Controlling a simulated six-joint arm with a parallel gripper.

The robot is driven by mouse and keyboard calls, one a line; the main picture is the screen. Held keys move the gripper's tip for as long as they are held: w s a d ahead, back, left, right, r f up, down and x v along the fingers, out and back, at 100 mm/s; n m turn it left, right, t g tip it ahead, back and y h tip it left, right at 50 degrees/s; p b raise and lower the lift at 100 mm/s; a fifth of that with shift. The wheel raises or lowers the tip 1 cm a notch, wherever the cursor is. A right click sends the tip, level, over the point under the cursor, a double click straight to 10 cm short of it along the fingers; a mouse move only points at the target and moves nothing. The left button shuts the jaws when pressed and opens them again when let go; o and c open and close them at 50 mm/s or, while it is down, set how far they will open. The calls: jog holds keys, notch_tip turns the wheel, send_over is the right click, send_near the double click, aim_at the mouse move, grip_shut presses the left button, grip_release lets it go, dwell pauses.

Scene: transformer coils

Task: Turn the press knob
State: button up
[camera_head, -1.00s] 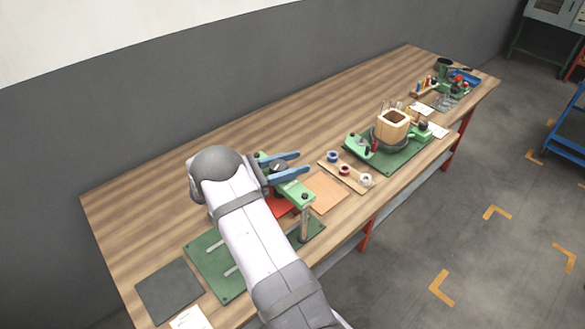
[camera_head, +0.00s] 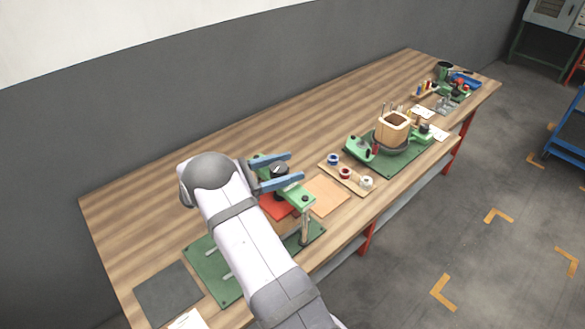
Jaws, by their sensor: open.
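The press is a green frame with a beam (camera_head: 296,193) over a green base plate (camera_head: 208,262). Its dark round knob (camera_head: 280,170) sits on top of the beam and shows a light mark. My gripper (camera_head: 295,166) has two blue fingers and is open, with one finger on each side of the knob in the picture. I cannot tell whether either finger touches the knob or how high the fingers are over it. A red plate (camera_head: 277,207) shows under the beam. My arm hides much of the press's left part.
A tan board (camera_head: 328,194) lies right of the press, and a wooden strip (camera_head: 354,186) with coloured spools is beyond it. Further right is a winding fixture (camera_head: 394,163) with a wooden block. A dark mat (camera_head: 168,292) lies at front left. The table's back is clear.

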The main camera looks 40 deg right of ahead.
aim_at(273, 172)
jog(key=b+v, duration=0.1)
jog(key=v, duration=0.2)
jog(key=shift+w+a+f, duration=0.15)
jog(key=shift+a, duration=0.2)
jog(key=shift+w+a+b, duration=0.2)
jog(key=shift+a+b, duration=0.25)
jog(key=shift+a, duration=0.2)
